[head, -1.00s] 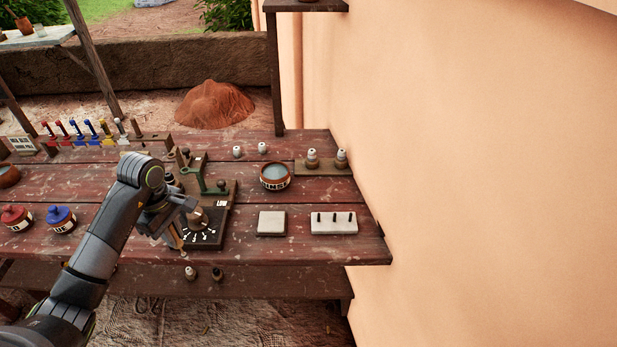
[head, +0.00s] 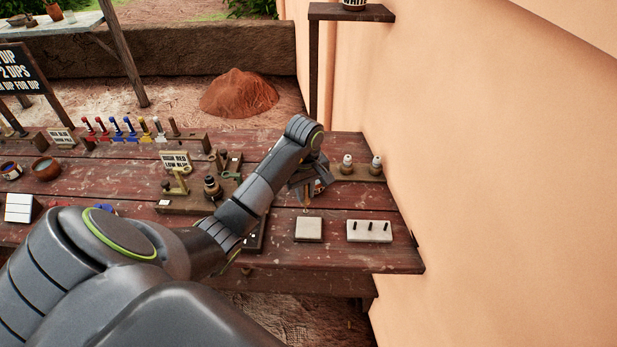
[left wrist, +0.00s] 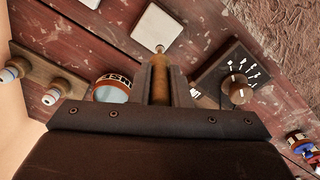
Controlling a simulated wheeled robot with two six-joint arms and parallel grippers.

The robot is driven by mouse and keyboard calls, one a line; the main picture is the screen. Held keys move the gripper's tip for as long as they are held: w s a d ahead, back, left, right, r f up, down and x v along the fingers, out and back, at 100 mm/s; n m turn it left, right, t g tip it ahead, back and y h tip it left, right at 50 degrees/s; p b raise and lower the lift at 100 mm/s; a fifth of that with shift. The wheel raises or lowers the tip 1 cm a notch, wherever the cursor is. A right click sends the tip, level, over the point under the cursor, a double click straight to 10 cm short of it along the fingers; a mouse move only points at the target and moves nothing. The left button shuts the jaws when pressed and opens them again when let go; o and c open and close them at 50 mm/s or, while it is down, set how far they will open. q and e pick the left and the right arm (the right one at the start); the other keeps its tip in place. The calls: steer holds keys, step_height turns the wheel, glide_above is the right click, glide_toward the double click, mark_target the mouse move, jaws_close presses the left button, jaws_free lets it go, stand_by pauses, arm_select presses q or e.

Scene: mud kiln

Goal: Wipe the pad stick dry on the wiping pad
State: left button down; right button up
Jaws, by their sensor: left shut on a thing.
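The wiping pad (head: 309,229) is a pale square slab near the front right of the red plank table. It also shows at the top of the left wrist view (left wrist: 158,24). My left gripper (head: 308,187) is shut on the pad stick (head: 307,199), a thin tan rod pointing down. In the left wrist view the stick (left wrist: 160,76) is between the fingers, its small pale tip near the pad's near edge. In the head view the tip is just behind the pad's far edge. I cannot tell its height above the table. My right gripper is out of view.
A white block with three black pegs (head: 369,231) is right of the pad. A round water bowl (left wrist: 113,89) and a dark dial plate (left wrist: 235,80) flank the stick. Two white-topped bottles (head: 362,166) stand in a wooden holder by the wall (head: 480,180).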

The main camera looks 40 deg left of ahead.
mark_target(309, 201)
arm_select(q)
steer(key=shift+w+d+f+m, duration=0.15)
steer(key=shift+w+d+m, duration=0.15)
steer(key=shift+d, duration=0.2)
steer(key=shift+a+f+b, duration=0.25)
steer(key=shift+f+b, duration=0.55)
steer(key=shift+f, duration=0.45)
step_height(309, 201, down, 3)
steer(key=shift+d+r+b, duration=0.15)
steer(key=shift+r+b, duration=0.05)
steer(key=shift+b, duration=0.55)
steer(key=shift+f, duration=0.3)
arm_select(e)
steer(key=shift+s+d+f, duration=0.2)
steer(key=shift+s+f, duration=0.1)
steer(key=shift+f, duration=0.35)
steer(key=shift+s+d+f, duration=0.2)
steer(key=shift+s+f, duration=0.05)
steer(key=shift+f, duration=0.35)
arm_select(q)
steer(key=shift+b, duration=0.5)
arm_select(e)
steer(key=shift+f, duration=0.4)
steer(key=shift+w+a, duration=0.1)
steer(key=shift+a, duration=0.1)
